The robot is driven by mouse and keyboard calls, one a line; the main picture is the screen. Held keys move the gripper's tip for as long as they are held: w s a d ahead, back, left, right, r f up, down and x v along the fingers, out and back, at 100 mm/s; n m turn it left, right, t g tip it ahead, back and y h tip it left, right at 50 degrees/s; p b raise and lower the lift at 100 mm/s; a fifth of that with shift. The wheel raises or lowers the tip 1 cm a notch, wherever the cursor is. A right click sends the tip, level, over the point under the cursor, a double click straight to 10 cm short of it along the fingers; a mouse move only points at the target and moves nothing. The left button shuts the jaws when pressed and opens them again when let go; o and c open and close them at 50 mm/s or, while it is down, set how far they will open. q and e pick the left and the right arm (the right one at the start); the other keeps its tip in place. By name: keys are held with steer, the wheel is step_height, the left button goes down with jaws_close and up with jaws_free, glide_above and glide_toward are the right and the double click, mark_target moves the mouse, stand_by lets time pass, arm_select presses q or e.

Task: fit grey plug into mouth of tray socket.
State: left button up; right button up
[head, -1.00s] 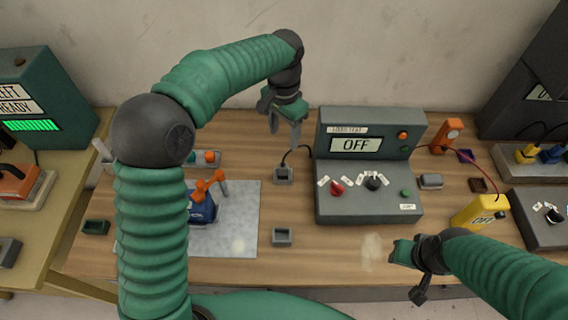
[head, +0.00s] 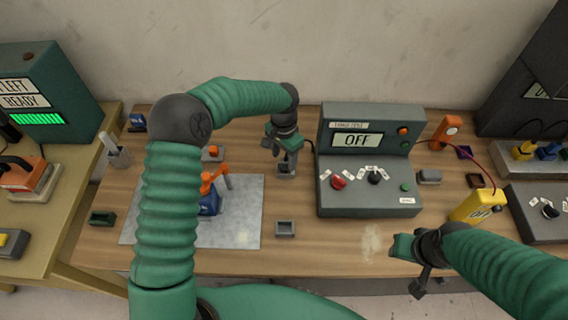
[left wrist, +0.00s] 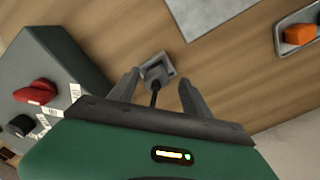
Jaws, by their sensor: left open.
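A small square grey block (head: 286,169) with a dark cable stands left of the load-test box. It looks like the grey plug in a holder, but I cannot tell plug from holder. In the left wrist view the block (left wrist: 158,70) lies just beyond the fingertips, with the cable running between them. My left gripper (head: 285,158) is open, pointing down above the block and partly hiding it. Its two fingers show apart in the left wrist view (left wrist: 160,90). I cannot single out the tray socket for sure. My right gripper (head: 410,265) hangs near the front edge, its jaws unclear.
The load-test box (head: 370,197) stands right of my left gripper. A grey open-topped block (head: 285,229) sits nearer the front. A metal sheet (head: 240,232) bears a blue and orange device (head: 209,198). A small tray with an orange part (head: 212,154) lies behind it.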

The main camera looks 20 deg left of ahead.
arm_select(q)
steer(key=shift+w+d+f, duration=0.1)
steer(key=shift+d+f, duration=0.1)
steer(key=shift+f, duration=0.2)
steer(key=shift+d, duration=0.25)
steer(key=shift+r, duration=0.15)
steer(key=c, duration=0.5)
steer(key=shift+a, duration=0.2)
jaws_close()
arm_select(e)
steer(key=shift+d, duration=0.25)
arm_select(q)
steer(key=shift+d, duration=0.1)
arm_select(e)
steer(key=shift+d+f, duration=0.1)
